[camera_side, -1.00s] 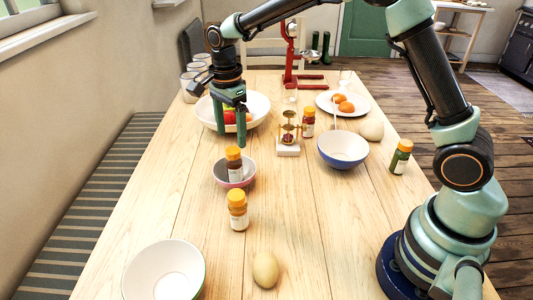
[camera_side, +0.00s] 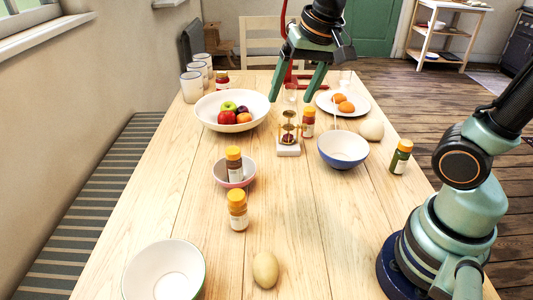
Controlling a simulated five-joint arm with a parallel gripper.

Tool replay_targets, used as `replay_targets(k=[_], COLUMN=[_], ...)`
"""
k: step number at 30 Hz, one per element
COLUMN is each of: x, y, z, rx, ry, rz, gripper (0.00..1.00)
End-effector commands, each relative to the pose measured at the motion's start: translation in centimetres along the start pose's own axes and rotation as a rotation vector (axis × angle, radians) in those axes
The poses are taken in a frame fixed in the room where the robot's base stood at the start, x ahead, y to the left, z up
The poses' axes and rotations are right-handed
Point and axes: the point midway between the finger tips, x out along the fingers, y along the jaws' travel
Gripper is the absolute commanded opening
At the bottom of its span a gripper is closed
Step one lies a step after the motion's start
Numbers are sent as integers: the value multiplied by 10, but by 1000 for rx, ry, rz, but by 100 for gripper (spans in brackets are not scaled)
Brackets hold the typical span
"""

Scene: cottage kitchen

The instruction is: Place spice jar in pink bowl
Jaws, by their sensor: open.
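A spice jar with a yellow-orange lid (camera_side: 234,165) stands upright inside the small pink bowl (camera_side: 221,182), left of the table's middle. Another spice jar with an orange lid (camera_side: 238,212) stands on the table just in front of that bowl. A third jar (camera_side: 308,122) stands beside the hourglass, and a green-bodied jar (camera_side: 400,157) stands at the right edge. My gripper (camera_side: 289,97) is open and empty, raised over the back of the table, apart from every jar.
A large fruit bowl (camera_side: 205,116) is at the back left and a plate with orange fruit (camera_side: 358,109) at the back right. An empty white bowl (camera_side: 135,280) is at the front left.

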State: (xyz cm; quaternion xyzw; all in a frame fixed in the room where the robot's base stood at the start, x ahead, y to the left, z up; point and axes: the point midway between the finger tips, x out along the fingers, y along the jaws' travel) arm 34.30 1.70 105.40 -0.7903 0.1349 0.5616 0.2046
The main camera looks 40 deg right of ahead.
Motion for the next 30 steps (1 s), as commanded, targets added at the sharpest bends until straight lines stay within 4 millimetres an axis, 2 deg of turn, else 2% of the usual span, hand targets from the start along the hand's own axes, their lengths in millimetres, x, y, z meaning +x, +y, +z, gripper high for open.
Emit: replay_targets(k=[1, 6, 12, 23, 24, 25, 26, 30], x=[-6, -10, -8, -7, -7, -7, -8, -12], y=[9, 31, 42, 43, 43, 43, 43, 43], z=[8, 31, 43, 44, 44, 44, 44, 31], rx=[-79, -330, -479, -497, -496, -496, -495, -464], ry=[31, 107, 151, 153, 153, 153, 153, 134], rz=[-13, -26, -22, -21, -21, -21, -21, -9], gripper=[82, 82, 82, 82, 85, 97, 100, 100])
